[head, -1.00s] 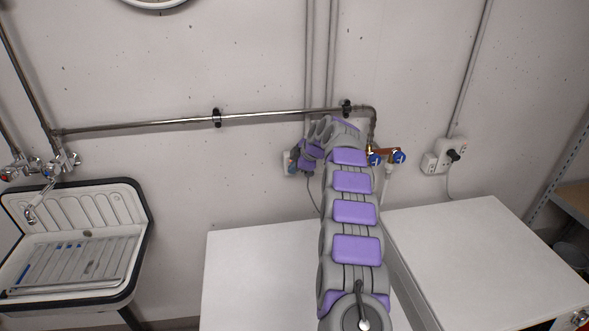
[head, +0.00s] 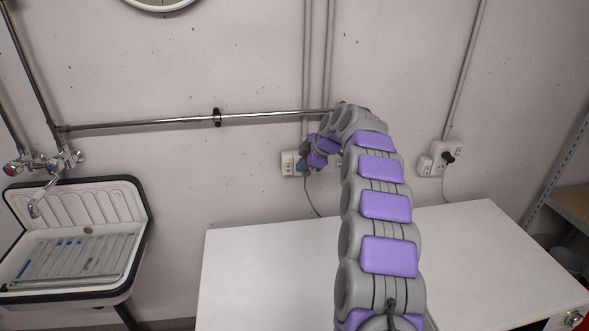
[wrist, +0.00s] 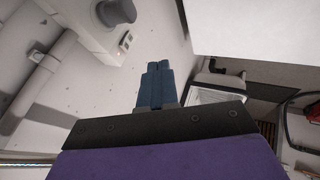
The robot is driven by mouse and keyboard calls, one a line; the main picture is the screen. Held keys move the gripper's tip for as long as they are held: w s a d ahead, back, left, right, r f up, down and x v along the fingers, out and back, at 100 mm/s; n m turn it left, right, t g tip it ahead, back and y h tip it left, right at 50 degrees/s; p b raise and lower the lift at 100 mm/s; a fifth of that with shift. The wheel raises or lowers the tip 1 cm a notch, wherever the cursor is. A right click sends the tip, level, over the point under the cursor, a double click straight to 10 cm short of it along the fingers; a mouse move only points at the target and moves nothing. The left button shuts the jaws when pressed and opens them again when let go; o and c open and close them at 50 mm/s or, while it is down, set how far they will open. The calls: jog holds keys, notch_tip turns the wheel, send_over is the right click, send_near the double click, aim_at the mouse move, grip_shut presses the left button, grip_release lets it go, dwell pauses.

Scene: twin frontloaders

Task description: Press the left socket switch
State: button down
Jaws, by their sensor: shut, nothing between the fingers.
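The left socket (head: 288,163) is a pale box on the wall at the foot of the vertical conduits. My gripper (head: 301,168) is just right of its visible part and hides the rest. In the wrist view the socket box (wrist: 84,24) is at the upper left, with a dark round plug (wrist: 116,11) in it. A small switch (wrist: 125,42) shows beside the plug. My gripper's blue fingers (wrist: 157,68) are together and empty, pointing to the right of the switch. I cannot tell whether they touch the socket.
White machine tops (head: 270,275) stand below. A horizontal pipe (head: 165,122) runs along the wall, and a sink (head: 140,215) is at the left.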

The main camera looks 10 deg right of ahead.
jog(key=s+a+r+m+g, duration=0.1)
jog(key=s+a+m+g, duration=0.15)
jog(key=s, duration=0.85)
jog(key=s+a+r+m+g+h, duration=0.1)
jog(key=s+a+r+m, duration=0.15)
jog(key=s, duration=0.75)
jog(key=s+a+m+g, duration=0.1)
jog(key=s+m, duration=0.2)
jog(key=s, duration=0.8)
jog(key=s+d+f+m+g+h, duration=0.1)
jog(key=s+f+m, duration=0.1)
jog(key=s, duration=0.7)
jog(key=s+d+f+m+g+h, duration=0.1)
jog(key=s+m, duration=0.3)
jog(key=s, duration=0.6)
jog(key=s+d+f+m+g+h, duration=0.1)
jog(key=s+d+f+m, duration=0.2)
jog(key=s, duration=0.6)
jog(key=shift+s+f, duration=0.4)
jog(key=shift+f, duration=0.1)
jog(key=shift+d, duration=0.25)
jog(key=shift+a, duration=0.15)
